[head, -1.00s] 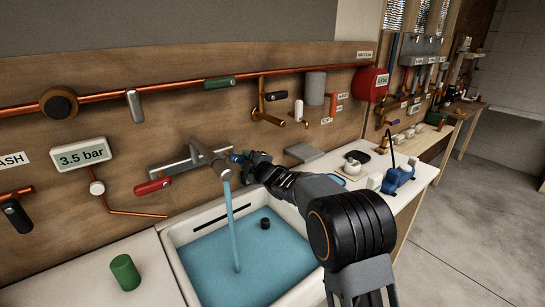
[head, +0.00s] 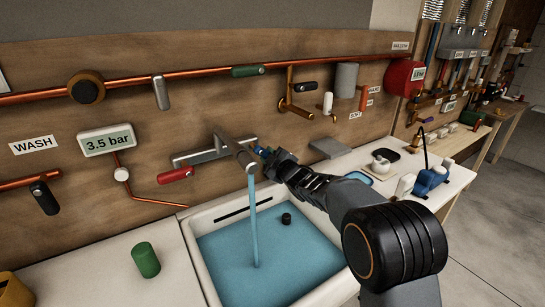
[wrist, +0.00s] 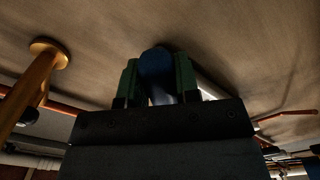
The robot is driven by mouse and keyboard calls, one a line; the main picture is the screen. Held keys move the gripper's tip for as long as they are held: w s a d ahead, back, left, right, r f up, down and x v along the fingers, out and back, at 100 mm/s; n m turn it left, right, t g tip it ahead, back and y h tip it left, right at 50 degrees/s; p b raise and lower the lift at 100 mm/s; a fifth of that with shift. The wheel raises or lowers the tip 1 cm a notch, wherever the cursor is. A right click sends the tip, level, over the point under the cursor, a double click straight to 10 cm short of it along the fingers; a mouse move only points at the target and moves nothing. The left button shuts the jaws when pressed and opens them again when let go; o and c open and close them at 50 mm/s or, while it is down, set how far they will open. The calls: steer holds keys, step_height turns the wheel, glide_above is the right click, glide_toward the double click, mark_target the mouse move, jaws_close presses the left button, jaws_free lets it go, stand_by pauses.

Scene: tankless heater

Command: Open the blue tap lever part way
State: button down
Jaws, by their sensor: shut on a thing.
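The blue tap lever (wrist: 156,72) sits between the two green fingers of my gripper (wrist: 158,85) in the wrist view, and the fingers are shut on it. In the head view my gripper (head: 268,155) is at the right side of the grey wall tap (head: 238,150), with only a little blue of the lever showing. The lever's exact angle is hard to tell there. A stream of water (head: 254,220) runs from the spout into the basin. The red lever (head: 176,174) is at the tap's left side.
The white basin (head: 205,258) below holds blue water and a small black plug (head: 286,218). A green cylinder (head: 145,260) stands on the counter at left. A brass tap (head: 296,108) projects from the wall right of my gripper. A gauge (head: 107,140) reads 3.5 bar.

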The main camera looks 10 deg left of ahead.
steer(key=shift+f, duration=0.1)
steer(key=c, duration=0.8)
jaws_free()
steer(key=shift+c, duration=0.2)
steer(key=shift+d, duration=0.1)
steer(key=b+v, duration=0.1)
steer(key=v, duration=1.2)
steer(key=shift+s+d+b, duration=0.2)
steer(key=shift+s+b, duration=0.1)
